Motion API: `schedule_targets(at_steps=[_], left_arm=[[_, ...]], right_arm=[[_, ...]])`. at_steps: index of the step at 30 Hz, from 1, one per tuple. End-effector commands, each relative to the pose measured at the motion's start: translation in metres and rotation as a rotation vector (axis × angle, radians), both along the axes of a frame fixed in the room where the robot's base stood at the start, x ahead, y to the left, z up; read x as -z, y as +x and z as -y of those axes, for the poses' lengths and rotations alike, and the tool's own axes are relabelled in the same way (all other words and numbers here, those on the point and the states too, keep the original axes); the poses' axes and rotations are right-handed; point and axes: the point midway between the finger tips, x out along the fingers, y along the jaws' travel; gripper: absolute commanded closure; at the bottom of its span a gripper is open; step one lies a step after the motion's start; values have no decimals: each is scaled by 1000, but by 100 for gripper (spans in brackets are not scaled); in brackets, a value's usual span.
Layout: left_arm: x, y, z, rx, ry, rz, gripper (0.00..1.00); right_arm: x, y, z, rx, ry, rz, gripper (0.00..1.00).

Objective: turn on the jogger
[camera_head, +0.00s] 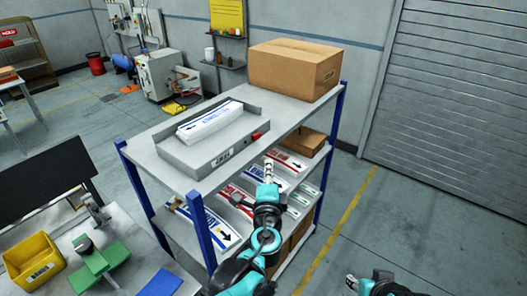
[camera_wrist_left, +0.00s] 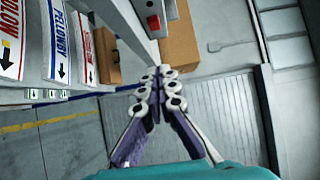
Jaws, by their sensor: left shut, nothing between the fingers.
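The jogger (camera_head: 212,150) is a grey tray on the rack's top shelf, with a stack of white and blue labels (camera_head: 210,120) in it. A small red switch (camera_head: 256,136) sits on its front side near the right end. The switch also shows at the top of the left wrist view (camera_wrist_left: 154,23). My left gripper (camera_head: 268,161) is shut and empty, just in front of the shelf edge, below and right of the switch and apart from it. My right gripper (camera_head: 352,282) shows only small at the bottom edge; its finger state is unclear.
A cardboard box (camera_head: 292,72) stands on the top shelf's right end. Lower shelves hold label stacks (camera_head: 285,162) and a brown box (camera_head: 303,141). A blue rack post (camera_head: 201,228) stands left of my arm. A table with a yellow bin (camera_head: 32,262) is at lower left. Floor to the right is clear.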

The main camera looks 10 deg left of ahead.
Motion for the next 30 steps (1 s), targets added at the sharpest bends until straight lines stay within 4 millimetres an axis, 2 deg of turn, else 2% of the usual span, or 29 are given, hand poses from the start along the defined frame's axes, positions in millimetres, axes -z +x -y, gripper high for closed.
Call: schedule_targets(at_steps=[5,15,21,30], left_arm=[[1,26,-4,-3,0,0,100],[1,97,-14,-3,0,0,100],[0,114,-37,-3,0,0,100],[0,120,-45,-1,0,0,100]], right_arm=[[3,0,0,0,0,0,60],[7,0,0,0,0,0,60],[8,0,0,0,0,0,60],[8,0,0,0,0,0,60]])
